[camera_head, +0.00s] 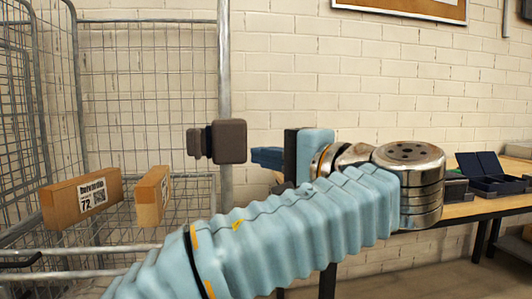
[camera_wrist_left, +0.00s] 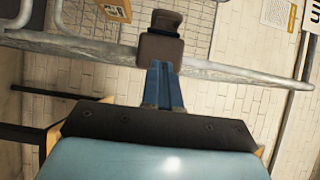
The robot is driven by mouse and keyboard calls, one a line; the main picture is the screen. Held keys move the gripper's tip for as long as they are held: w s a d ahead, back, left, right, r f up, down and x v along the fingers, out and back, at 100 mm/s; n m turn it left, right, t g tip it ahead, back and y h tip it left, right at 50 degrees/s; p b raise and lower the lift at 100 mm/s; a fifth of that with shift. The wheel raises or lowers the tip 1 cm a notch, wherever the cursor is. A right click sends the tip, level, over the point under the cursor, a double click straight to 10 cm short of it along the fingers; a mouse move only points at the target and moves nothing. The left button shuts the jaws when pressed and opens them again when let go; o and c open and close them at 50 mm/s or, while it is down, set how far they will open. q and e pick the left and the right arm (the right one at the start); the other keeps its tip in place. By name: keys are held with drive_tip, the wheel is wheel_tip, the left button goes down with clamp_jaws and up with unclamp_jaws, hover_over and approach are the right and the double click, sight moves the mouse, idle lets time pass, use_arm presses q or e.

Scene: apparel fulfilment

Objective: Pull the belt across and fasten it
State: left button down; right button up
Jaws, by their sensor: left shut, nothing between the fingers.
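A dark brown block (camera_head: 229,141) with a smaller block on its left side sits at the upright post of the wire roll cage (camera_head: 224,60). It looks like a belt fastener part, but I cannot tell which. It also shows in the wrist view as a brown block (camera_wrist_left: 162,48) just beyond my fingertips. My left gripper (camera_head: 256,157) points left at it, its blue fingers shut and empty. In the wrist view the fingertips (camera_wrist_left: 162,68) are close to the block; I cannot tell whether they touch it. No belt strap is clearly visible. My right gripper is not in view.
Two cardboard boxes, one (camera_head: 82,198) labelled 72 and a smaller one (camera_head: 152,196), are inside the cage. A wooden table (camera_head: 460,210) with dark open cases (camera_head: 490,172) stands at the right. A brick wall is behind. My left arm covers the lower middle.

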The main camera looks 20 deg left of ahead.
use_arm(q)
approach(215, 151)
drive_tip(key=x, duration=0.3)
drive_tip(key=shift+w+a+r, duration=0.15)
drive_tip(key=shift+a+r, duration=0.05)
drive_tip(key=shift+r, duration=0.2)
drive_tip(key=shift+s+a+b, duration=0.25)
drive_tip(key=shift+a, duration=0.3)
drive_tip(key=shift+s+a+b, duration=0.2)
drive_tip(key=shift+s+a, duration=0.05)
drive_tip(key=shift+a, duration=0.35)
drive_tip(key=shift+s+a, duration=0.2)
drive_tip(key=shift+a, duration=0.4)
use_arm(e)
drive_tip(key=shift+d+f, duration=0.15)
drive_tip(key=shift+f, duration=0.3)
